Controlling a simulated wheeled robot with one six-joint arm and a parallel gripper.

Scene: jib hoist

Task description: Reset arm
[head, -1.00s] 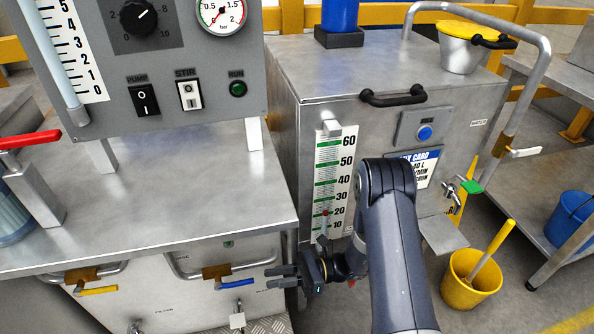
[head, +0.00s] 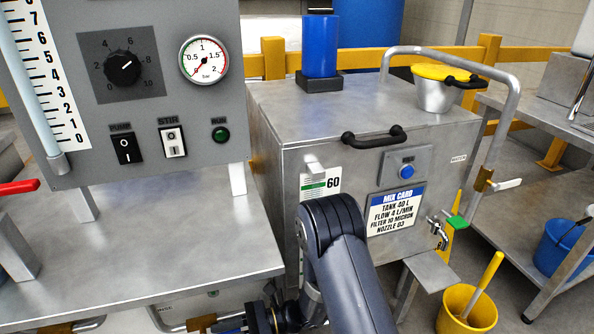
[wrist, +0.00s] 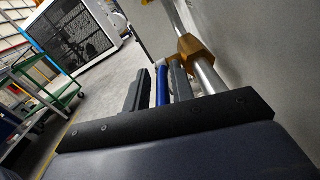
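My gripper is at the bottom edge of the head view, mostly cut off, by the front of the steel bench. In the wrist view my gripper (wrist: 160,70) is open, with a gap between its two dark fingers. The blue valve lever (wrist: 162,86) shows in that gap, and I cannot tell how deep it lies between the fingers. A brass valve body (wrist: 194,48) on a steel pipe (wrist: 209,74) is just right of the fingers. My arm stands bent in front of the steel tank cabinet (head: 272,170) and hides part of its level scale (head: 318,184).
The control panel (head: 150,90) stands over the steel bench (head: 150,245) at left. A yellow bucket (head: 466,310) is on the floor at right, beside a shelf unit (head: 540,185) with a blue bucket (head: 562,245). In the wrist view a green cart (wrist: 40,95) stands at left on open floor.

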